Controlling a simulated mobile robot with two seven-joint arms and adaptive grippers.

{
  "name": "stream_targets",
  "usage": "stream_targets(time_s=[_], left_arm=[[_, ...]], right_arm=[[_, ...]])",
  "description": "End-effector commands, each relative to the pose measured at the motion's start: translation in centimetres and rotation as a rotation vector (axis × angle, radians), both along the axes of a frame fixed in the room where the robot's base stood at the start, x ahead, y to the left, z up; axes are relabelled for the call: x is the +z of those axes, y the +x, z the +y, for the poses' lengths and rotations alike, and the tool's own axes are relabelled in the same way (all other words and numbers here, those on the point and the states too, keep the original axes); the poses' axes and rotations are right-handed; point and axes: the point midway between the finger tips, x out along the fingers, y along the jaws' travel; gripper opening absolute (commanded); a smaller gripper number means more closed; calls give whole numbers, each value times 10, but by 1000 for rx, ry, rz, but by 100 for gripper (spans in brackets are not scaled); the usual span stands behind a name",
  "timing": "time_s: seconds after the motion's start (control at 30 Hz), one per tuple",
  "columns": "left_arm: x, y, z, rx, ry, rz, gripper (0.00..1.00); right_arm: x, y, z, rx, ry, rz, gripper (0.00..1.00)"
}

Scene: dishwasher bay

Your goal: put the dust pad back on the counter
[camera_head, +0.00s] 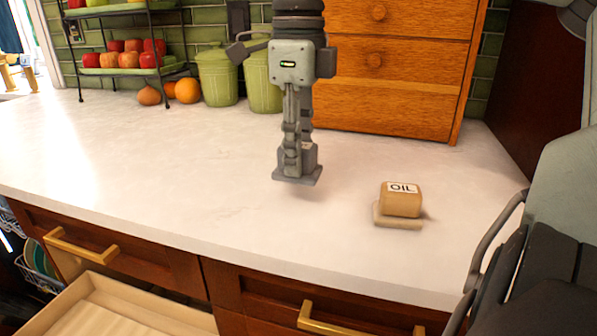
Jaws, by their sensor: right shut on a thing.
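My right gripper (293,150) points straight down over the middle of the counter (170,190). My left gripper is not in view.
A tan block marked OIL (401,203) sits on a thin pale base right of the gripper. Behind stand a wooden drawer chest (392,80), green canisters (217,78) and a fruit rack (115,72). A drawer (125,310) is open below the front edge. The counter's left is clear.

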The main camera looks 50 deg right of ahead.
Motion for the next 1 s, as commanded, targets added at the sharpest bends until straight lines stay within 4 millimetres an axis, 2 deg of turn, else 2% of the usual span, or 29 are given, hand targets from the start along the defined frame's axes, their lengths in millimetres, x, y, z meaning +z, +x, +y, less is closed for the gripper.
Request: stream_targets(time_s=[0.2, 0.33, 0.47, 0.9, 0.93, 1.0], left_arm=[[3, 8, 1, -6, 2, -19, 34], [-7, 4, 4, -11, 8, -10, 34], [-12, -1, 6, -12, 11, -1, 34], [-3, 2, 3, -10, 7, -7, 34], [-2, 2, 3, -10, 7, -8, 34], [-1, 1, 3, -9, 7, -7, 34]], right_arm=[[-25, -1, 0, 1, 3, 4, 5], [-39, -1, 0, 0, 0, 1, 5], [-40, 0, 0, -1, 0, 0, 5], [-42, 0, 0, 0, 0, 0, 5], [-42, 0, 0, 0, 0, 0, 35], [-42, 0, 0, 0, 0, 0, 44]])
